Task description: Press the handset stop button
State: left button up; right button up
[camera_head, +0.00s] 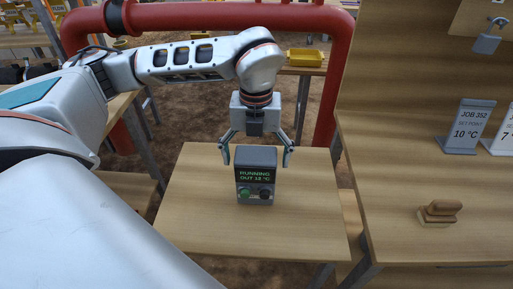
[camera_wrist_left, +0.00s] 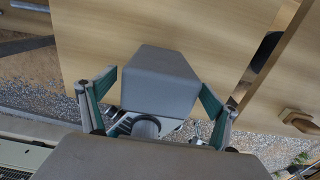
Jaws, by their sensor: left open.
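The handset (camera_head: 256,160) is a dark grey box standing on a small wooden table. Its screen reads "RUNNING OUT 12 °C" in green. Below the screen are a green button (camera_head: 244,192) on the left and a dark button (camera_head: 265,193) on the right; no label for stop is readable. My left gripper (camera_head: 257,157) is open, with one finger on each side of the handset's upper part; contact cannot be told. In the left wrist view the handset (camera_wrist_left: 160,80) shows between the spread fingers, its button face hidden. My right gripper is not in view.
The small wooden table (camera_head: 190,215) is otherwise clear. A taller wooden bench at the right holds a "JOB 352 SET POINT 10 °C" card (camera_head: 468,127) and a wooden block (camera_head: 440,212). A padlock (camera_head: 487,40) hangs above. A red pipe (camera_head: 200,16) runs behind my left arm.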

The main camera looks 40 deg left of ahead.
aim_at(265, 194)
pick_arm(q)
notch_tip(265, 194, down, 5)
jog(key=shift+w+r, duration=0.1)
jog(key=shift+r, duration=0.05)
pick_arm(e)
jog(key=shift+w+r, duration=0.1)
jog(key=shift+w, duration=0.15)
pick_arm(q)
jog(key=c, duration=1)
jog(key=shift+c, duration=1)
jog(key=o, duration=0.7)
jog(key=shift+c, duration=0.2)
jog(key=c, duration=1.4)
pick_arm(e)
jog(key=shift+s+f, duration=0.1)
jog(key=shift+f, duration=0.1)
